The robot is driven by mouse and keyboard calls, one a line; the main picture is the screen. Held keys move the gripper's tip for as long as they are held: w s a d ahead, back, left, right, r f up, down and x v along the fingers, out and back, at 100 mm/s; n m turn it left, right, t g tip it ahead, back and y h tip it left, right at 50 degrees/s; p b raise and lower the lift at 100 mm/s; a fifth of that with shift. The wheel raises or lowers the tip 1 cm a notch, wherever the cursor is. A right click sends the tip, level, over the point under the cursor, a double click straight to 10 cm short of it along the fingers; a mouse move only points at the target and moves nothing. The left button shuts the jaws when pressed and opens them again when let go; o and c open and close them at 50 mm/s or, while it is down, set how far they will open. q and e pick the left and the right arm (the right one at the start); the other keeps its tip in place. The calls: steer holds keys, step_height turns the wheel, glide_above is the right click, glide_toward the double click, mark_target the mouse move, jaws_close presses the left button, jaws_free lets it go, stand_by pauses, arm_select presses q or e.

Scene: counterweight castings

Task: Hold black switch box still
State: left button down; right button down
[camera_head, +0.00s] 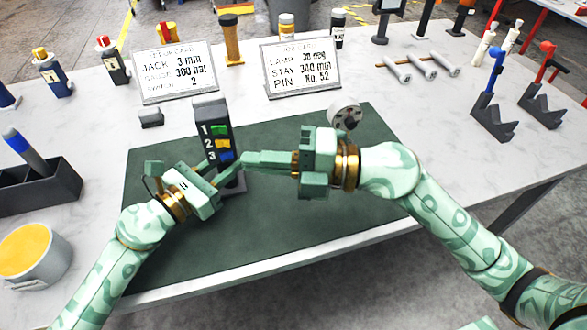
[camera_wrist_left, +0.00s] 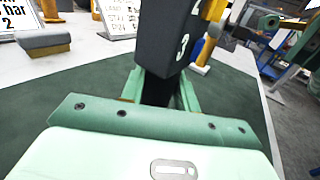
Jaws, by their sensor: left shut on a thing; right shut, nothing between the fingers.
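The black switch box (camera_head: 210,112) stands on the dark green mat (camera_head: 290,215). My left gripper (camera_head: 213,180) is shut on the lower part of the box. In the left wrist view the black box (camera_wrist_left: 163,45) rises between the green fingers (camera_wrist_left: 162,92). My right gripper (camera_head: 248,160) is shut and empty, its fingertips by the box's right side near the number 3. I cannot tell whether they touch it. The fingers partly hide the box's lower face.
Two sign cards (camera_head: 168,70) (camera_head: 300,68) stand behind the mat. A round gauge (camera_head: 345,113) is just behind my right gripper. Blue and red clamp-like tools (camera_head: 492,115) (camera_head: 545,100) stand at right. A yellow-topped pot (camera_head: 35,262) is at left. The mat's front right is clear.

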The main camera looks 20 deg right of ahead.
arm_select(q)
steer(key=shift+s+f, duration=0.1)
steer(key=shift+f, duration=0.3)
arm_select(e)
steer(key=s+d, duration=0.4)
arm_select(q)
steer(key=c, duration=1)
jaws_free()
steer(key=shift+o, duration=0.2)
steer(key=shift+r, duration=0.2)
